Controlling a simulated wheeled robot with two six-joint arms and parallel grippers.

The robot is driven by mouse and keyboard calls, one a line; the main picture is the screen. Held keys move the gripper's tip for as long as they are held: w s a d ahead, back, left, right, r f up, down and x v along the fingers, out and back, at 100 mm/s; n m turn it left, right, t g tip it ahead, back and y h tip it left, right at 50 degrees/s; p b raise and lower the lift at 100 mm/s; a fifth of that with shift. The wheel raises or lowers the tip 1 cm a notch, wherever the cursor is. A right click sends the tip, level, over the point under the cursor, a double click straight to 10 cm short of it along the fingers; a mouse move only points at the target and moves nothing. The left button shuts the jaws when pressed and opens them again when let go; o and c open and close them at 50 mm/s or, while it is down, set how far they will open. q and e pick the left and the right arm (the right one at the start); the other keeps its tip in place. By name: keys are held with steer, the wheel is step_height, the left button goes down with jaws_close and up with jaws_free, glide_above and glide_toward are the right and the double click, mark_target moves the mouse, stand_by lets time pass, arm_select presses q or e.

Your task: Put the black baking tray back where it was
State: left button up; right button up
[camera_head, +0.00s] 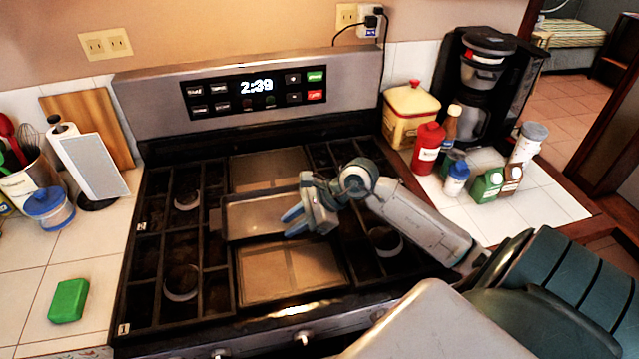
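A dark, shallow rectangular baking tray (258,235) with a shiny inner surface lies over the middle of the black stove top (222,262), and a small handle shows at its left end. My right gripper (293,220) reaches in from the right, its blue fingertips at the tray's right end. The fingers overlap the tray's edge in this view. I cannot tell whether they grip it, or whether the tray rests on the stove or is slightly raised. My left gripper is not in view.
Flat griddle plates lie behind and in front of the tray (290,272). The left counter holds a green sponge (68,301), a blue-lidded jar (49,209) and a paper towel roll (90,165). The right counter holds bottles, a yellow canister (409,115) and a coffee maker (480,85).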

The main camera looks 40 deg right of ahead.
steer(key=b+v, duration=0.1)
steer(key=v, duration=0.4)
steer(key=shift+d, duration=0.1)
steer(key=shift+p+v, duration=0.65)
steer(key=shift+v, duration=1.65)
